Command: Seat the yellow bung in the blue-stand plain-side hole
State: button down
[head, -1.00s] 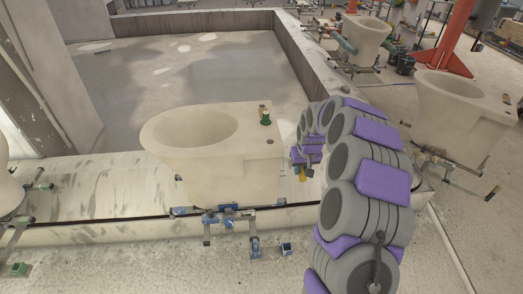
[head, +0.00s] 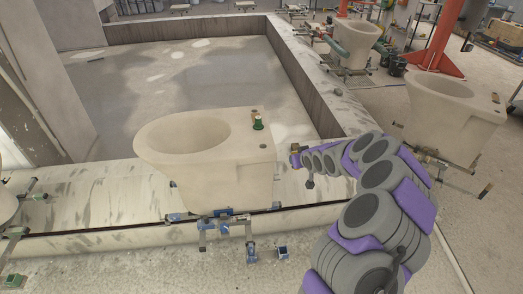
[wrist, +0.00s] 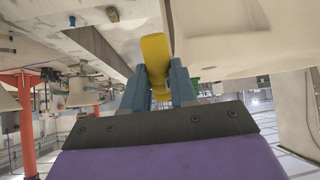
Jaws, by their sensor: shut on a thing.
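A pale toilet-shaped casting (head: 165,175) stands on the blue stand (head: 228,222) at the centre of the head view. On its right deck are a green bung (head: 258,122), a small brown piece (head: 254,113) behind it, and a small dark hole (head: 263,147) nearer me. My gripper (head: 295,158) is just right of this deck, apart from it. In the wrist view its blue fingers (wrist: 161,88) are shut on the yellow bung (wrist: 156,52), which sticks out beyond the tips. In the head view the bung is too small to make out clearly.
Another casting (head: 455,110) stands at the right, and one with green fittings (head: 352,45) at the back. A small blue block (head: 282,252) lies on the floor in front.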

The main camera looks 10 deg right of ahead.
jog(key=shift+w+d, duration=0.15)
jog(key=shift+d, duration=0.45)
jog(key=shift+a+t, duration=0.4)
jog(key=shift+a, duration=0.35)
jog(key=shift+a+n+t+y, duration=0.15)
jog(key=shift+n+t+y, duration=0.15)
jog(key=shift+t+y, duration=0.1)
jog(key=shift+r+t+y, duration=0.25)
jog(key=shift+t+y, duration=0.25)
jog(key=shift+t, duration=0.2)
jog(key=s+a+r+n+t+y, duration=0.3)
jog(key=a+y, duration=0.1)
jog(key=b, duration=0.1)
send_over(266, 144)
jog(key=s, duration=0.3)
jog(key=shift+s+a+f, duration=0.1)
jog(key=shift+a+f, duration=0.2)
jog(key=shift+f, duration=0.15)
jog(key=shift+w+f, duration=0.15)
jog(key=shift+w, duration=0.1)
notch_tip(266, 144, down, 3)
jog(key=shift+f+b, duration=0.15)
jog(key=shift+b, duration=0.3)
jog(key=c, duration=0.9)
grip_release()
